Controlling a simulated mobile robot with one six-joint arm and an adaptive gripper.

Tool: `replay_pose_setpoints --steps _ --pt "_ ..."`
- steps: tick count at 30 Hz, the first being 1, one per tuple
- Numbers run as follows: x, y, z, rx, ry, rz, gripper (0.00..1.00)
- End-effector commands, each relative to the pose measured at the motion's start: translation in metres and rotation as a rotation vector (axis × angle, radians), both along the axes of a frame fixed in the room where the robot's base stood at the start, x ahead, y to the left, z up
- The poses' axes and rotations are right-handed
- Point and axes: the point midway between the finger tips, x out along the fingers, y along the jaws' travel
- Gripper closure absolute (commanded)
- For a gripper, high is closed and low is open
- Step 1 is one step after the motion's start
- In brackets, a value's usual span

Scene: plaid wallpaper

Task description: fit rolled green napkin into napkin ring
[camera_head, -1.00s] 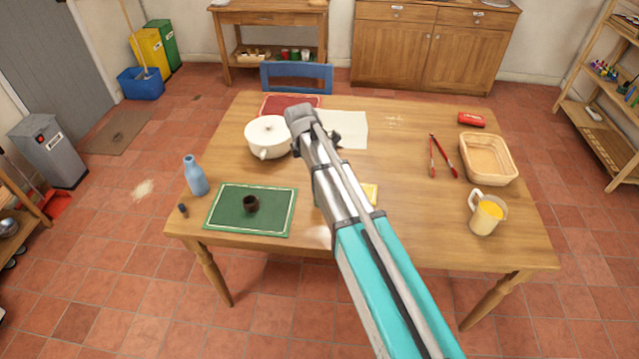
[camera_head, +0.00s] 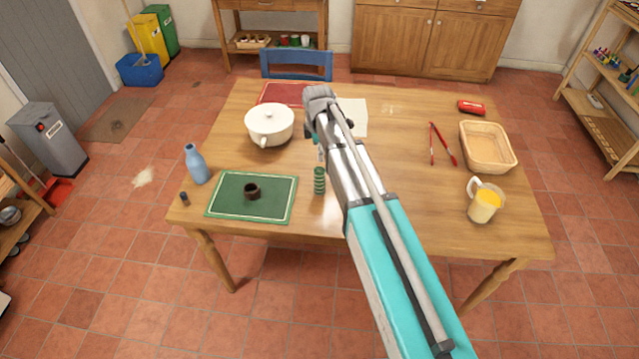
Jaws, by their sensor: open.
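The rolled green napkin (camera_head: 319,180), with paler bands, stands upright on the table just right of the green placemat. The napkin ring (camera_head: 251,191), small and dark brown, sits on the placemat (camera_head: 222,206), left of the napkin and apart from it. My gripper (camera_head: 321,153) is open, above and behind the napkin in the picture. My own arm hides most of it, so its fingers barely show. I cannot tell whether it touches the napkin, but the napkin stands on the table.
Red tongs (camera_head: 442,144), a basket (camera_head: 487,148) and a jug of yellow liquid (camera_head: 484,201) are on the right. My arm covers the table's middle.

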Motion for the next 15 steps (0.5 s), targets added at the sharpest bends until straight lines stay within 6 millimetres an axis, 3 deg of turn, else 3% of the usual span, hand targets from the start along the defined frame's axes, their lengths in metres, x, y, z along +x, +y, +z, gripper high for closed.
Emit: replay_pose_setpoints --steps 15 --pt "0.0 0.0 -0.045 0.0 0.0 0.0 0.05"
